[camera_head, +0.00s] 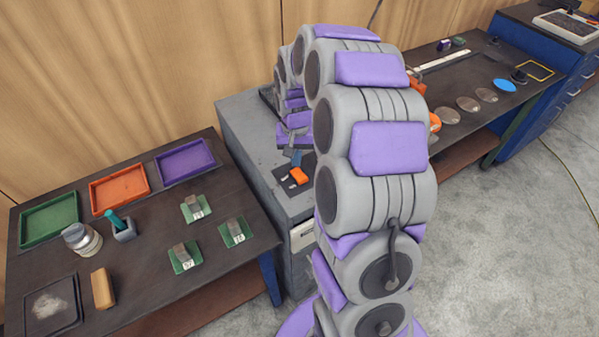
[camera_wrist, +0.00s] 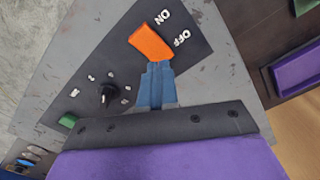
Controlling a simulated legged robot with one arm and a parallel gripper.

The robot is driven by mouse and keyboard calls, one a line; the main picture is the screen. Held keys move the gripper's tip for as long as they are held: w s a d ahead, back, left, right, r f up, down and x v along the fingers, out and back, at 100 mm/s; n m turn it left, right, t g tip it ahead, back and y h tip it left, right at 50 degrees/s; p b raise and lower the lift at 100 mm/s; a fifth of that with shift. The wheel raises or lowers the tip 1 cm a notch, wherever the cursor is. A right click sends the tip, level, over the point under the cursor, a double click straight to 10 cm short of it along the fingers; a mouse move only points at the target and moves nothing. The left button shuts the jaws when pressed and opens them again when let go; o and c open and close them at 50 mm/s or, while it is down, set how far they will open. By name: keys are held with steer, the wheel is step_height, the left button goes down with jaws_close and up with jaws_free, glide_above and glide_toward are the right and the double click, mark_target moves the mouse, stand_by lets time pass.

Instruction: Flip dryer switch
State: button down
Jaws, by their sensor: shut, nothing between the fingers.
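The dryer (camera_head: 250,130) is a grey cabinet with a dark control panel on top. Its orange switch (camera_head: 299,175) also shows in the wrist view (camera_wrist: 151,42), beside white ON and OFF labels. The switch is tilted, but I cannot tell clearly which position it is in. My gripper (camera_head: 296,158) is over the panel. Its blue fingers (camera_wrist: 160,67) are shut and empty, with their tips right at the switch's lower edge, near the OFF side. I cannot tell whether they touch it. My arm hides part of the dryer in the head view.
On the panel are a black knob (camera_wrist: 108,93) and a green button (camera_wrist: 67,121). A table at left holds green (camera_head: 49,218), orange (camera_head: 118,189) and purple trays (camera_head: 185,161), a jar (camera_head: 82,239) and small green boards. Another workbench (camera_head: 465,80) stands at right.

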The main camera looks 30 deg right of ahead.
mark_target(296, 172)
steer(key=shift+r+p, duration=0.7)
steer(key=shift+r, duration=1.35)
steer(key=s+a+r+n, duration=0.2)
steer(key=s+a+r, duration=0.25)
steer(key=s, duration=0.35)
steer(key=s+a+r+n, duration=0.1)
steer(key=s+a+r, duration=0.2)
steer(key=s+a, duration=0.35)
steer(key=s+a+n+g, duration=0.1)
steer(key=s+a+n, duration=0.1)
steer(key=s, duration=1.5)
steer(key=shift+s+a+r+n+g, duration=0.2)
steer(key=shift+s+a+n+g, duration=0.15)
steer(key=shift+a, duration=0.3)
